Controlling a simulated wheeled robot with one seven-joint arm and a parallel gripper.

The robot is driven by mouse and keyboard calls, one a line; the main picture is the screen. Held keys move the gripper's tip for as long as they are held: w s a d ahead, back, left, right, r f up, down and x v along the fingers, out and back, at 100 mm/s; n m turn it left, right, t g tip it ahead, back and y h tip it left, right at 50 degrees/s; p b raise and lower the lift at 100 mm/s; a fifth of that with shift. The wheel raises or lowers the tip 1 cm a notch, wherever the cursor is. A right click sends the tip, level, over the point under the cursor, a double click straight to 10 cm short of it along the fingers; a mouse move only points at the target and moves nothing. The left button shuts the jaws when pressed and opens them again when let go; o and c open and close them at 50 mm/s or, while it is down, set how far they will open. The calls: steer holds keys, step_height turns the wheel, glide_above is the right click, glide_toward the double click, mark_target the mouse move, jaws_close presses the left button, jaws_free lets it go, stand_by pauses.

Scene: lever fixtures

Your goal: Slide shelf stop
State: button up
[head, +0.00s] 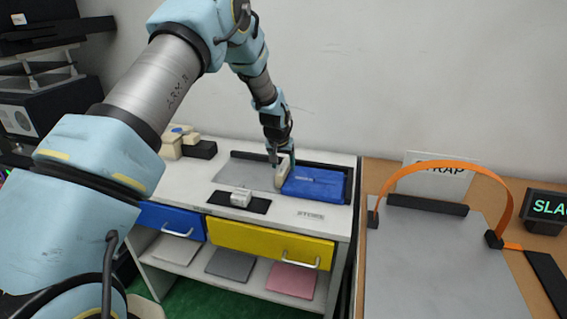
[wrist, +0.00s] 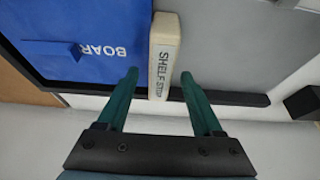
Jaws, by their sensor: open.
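The shelf stop (head: 281,176) is a cream bar on the cabinet top, standing between a grey plate (head: 243,173) and a blue board (head: 318,184). In the wrist view the shelf stop (wrist: 164,55) shows its printed name, with the blue board (wrist: 75,35) on its left and the grey plate (wrist: 235,45) on its right. My gripper (head: 280,157) is over the back end of the stop. In the wrist view my gripper (wrist: 160,80) is open, with one finger on each side of the stop's near end. Gaps show between the fingers and the bar.
A dark rail (wrist: 240,100) runs along the plate's edge. A white block on a black pad (head: 241,198) sits in front. A yellow drawer (head: 270,243) and a blue drawer (head: 170,222) are below. An orange strap (head: 440,168) arches over the right-hand table.

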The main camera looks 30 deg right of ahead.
steer(key=shift+w+f, duration=0.1)
steer(key=shift+f, duration=0.3)
jaws_close()
stand_by(0.4)
stand_by(0.9)
